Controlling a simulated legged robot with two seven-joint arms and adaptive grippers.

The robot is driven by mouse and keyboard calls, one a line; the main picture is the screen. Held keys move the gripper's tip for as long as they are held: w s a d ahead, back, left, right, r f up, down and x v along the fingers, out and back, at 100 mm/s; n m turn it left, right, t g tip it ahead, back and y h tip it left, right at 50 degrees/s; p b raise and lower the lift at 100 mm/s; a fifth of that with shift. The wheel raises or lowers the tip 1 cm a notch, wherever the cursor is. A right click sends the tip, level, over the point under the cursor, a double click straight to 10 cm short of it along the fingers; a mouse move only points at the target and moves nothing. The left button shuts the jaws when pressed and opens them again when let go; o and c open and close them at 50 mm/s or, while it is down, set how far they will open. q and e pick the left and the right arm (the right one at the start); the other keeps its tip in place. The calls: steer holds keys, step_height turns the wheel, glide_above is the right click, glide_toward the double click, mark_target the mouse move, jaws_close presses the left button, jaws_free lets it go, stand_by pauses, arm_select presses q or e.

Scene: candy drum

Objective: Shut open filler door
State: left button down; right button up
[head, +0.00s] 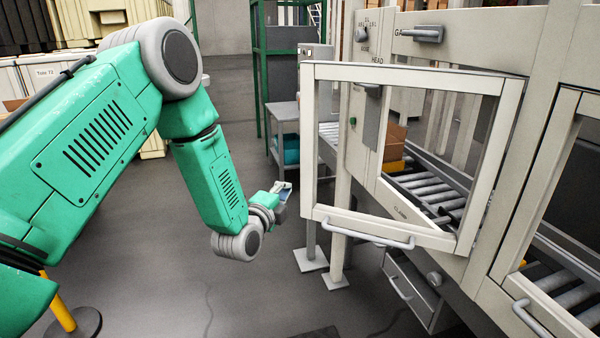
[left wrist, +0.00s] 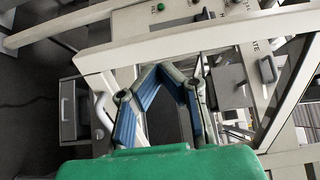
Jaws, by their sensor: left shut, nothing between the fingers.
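The filler door (head: 313,140) is a pale framed panel with an open or clear middle. It stands swung out from the machine's side, hinged at its right edge in the head view. A bar handle (head: 365,236) runs along its lower rail. My left gripper (head: 284,189) is just left of the door's free edge, partly hidden behind my wrist. In the left wrist view its blue-padded fingers (left wrist: 162,68) meet at the tips, shut and empty, with pale frame bars (left wrist: 215,38) close behind them. Whether they touch the door I cannot tell. My right gripper is out of view.
A roller conveyor (head: 425,187) with a brown box (head: 395,140) shows through the door frame. A second framed door (head: 545,185) is at the right. A drawer (head: 410,290) sticks out below. A grey side table (head: 283,112) stands behind.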

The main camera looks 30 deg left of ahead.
mark_target(302, 172)
arm_select(q)
steer(key=w, duration=0.2)
steer(key=w+a, duration=0.1)
steer(key=w, duration=0.2)
steer(key=w+p, duration=0.1)
steer(key=w, duration=0.1)
steer(key=shift+w+a, duration=0.35)
steer(key=shift+w+d, duration=0.1)
steer(key=shift+w, duration=0.45)
